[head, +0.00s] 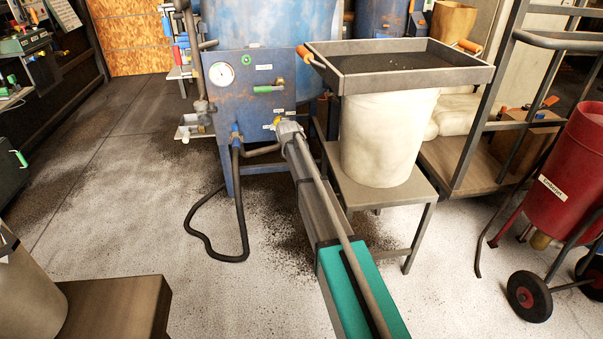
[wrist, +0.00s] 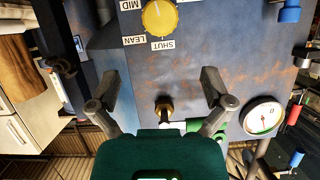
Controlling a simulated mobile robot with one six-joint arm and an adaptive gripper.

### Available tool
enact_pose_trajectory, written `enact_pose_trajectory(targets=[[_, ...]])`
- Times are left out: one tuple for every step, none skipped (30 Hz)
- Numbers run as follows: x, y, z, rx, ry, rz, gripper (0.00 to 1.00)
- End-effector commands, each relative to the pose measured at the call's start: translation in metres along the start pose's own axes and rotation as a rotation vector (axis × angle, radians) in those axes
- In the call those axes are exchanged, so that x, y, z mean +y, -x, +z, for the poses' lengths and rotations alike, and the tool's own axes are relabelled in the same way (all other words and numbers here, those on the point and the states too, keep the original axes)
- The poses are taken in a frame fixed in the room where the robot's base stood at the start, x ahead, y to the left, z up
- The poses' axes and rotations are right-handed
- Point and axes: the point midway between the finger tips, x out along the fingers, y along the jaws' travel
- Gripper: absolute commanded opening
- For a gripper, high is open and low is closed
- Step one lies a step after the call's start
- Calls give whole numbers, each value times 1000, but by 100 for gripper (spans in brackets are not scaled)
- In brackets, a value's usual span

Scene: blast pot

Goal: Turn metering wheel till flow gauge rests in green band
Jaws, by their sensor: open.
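The metering wheel is a yellow knob (wrist: 159,17) at the top of the wrist view, with upside-down labels MID, LEAN and SHUT around it. In the head view a bit of yellow (head: 277,121) shows low on the blue panel, mostly hidden by my arm. A round white gauge (head: 221,74) is at the panel's upper left; it also shows in the wrist view (wrist: 262,117) with a green stretch on its face. Its needle reading is too small to tell. My gripper (wrist: 160,82) is open and empty, its fingers short of the yellow knob in the picture.
A green-handled valve (head: 268,89) is on the panel above the knob. A brass fitting (wrist: 163,108) shows between my fingers. A black hose (head: 243,225) hangs to the floor. A white bucket (head: 385,140) under a tray (head: 400,82) stands close right of my arm. The floor at left is open.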

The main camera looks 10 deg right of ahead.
Motion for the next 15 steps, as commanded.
enact_pose_trajectory(targets=[[2,9,4,-11,1,3,100],[3,11,8,-23,1,5,100],[4,14,12,-37,2,8,100],[5,17,15,-47,2,10,100],[6,20,18,-58,3,12,100],[8,24,22,-70,4,14,100],[8,26,25,-81,5,16,100],[10,29,28,-91,6,18,100],[11,33,32,-104,6,21,100],[12,36,35,-115,7,23,100],[13,39,38,-124,7,24,100],[14,43,42,-138,8,27,100],[15,46,44,-148,9,29,100],[16,48,47,-157,9,30,100],[17,52,51,-171,10,32,100]])
